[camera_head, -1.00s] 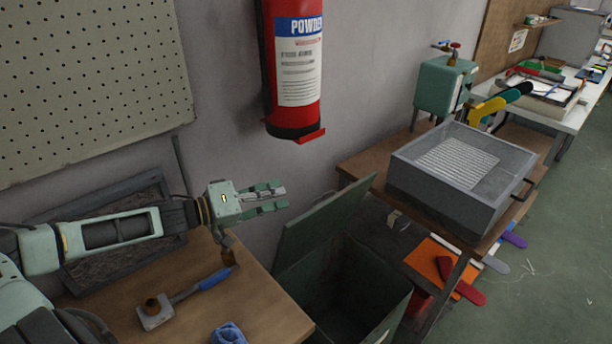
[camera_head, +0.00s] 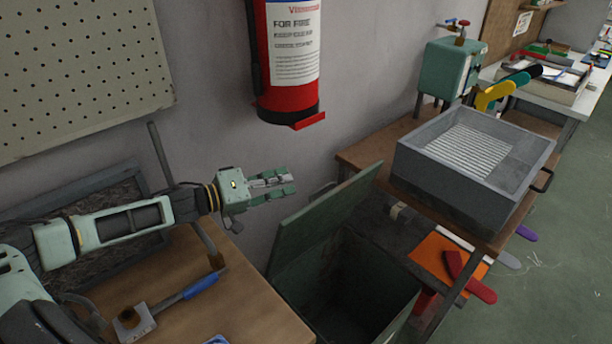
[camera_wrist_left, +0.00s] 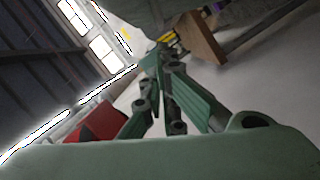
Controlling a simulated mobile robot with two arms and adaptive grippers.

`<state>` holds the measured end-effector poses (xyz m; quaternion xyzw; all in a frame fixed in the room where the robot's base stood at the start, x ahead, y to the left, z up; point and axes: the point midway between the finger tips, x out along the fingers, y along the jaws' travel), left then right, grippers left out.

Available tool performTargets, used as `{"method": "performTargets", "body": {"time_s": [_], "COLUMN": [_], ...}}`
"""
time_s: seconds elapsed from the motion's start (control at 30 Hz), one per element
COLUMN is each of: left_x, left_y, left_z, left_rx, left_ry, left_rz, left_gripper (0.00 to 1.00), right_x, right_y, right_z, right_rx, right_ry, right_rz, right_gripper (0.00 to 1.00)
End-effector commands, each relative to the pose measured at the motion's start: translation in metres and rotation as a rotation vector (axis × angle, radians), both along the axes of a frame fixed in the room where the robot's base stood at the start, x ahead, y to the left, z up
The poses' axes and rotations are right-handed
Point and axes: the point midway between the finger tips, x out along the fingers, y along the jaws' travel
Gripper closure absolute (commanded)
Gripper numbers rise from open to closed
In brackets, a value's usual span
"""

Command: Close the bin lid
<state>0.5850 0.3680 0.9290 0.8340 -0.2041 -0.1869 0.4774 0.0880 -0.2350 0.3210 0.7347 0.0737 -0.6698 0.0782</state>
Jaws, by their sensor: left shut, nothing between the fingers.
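The dark green bin (camera_head: 350,285) stands open between the wooden table and the bench, with its dark inside showing. Its green lid (camera_head: 322,220) is raised and leans up on the bin's left side, towards the wall. My left gripper (camera_head: 292,183) is shut and empty. In the head view it points right, above and left of the lid, apart from it in the picture. The wrist view shows its green fingers (camera_wrist_left: 162,75) close together; I cannot clearly make out the lid there. My right gripper is not in view.
A red fire extinguisher (camera_head: 290,70) hangs on the wall above the lid. A grey tray (camera_head: 455,200) sits on the bench right of the bin. A blue-handled tool (camera_head: 200,286) lies on the wooden table (camera_head: 240,310) below my left arm.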

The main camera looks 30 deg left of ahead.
Motion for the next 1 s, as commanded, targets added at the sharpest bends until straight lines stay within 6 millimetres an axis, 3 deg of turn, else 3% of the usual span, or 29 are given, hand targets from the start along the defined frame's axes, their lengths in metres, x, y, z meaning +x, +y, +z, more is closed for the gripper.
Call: {"method": "performTargets", "body": {"time_s": [0.5, 1.0], "left_x": [0.054, 0.058], "left_y": [-0.033, -0.036], "left_z": [-0.006, -0.008], "left_rx": [-0.002, 0.002], "left_ry": [-0.001, 0.0], "left_rz": [0.001, -0.001], "left_gripper": [1.0, 1.0], "right_x": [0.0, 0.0], "right_y": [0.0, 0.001], "right_z": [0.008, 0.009], "right_rx": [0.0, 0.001], "right_ry": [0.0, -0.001], "right_rz": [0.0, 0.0], "right_gripper": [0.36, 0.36]}}
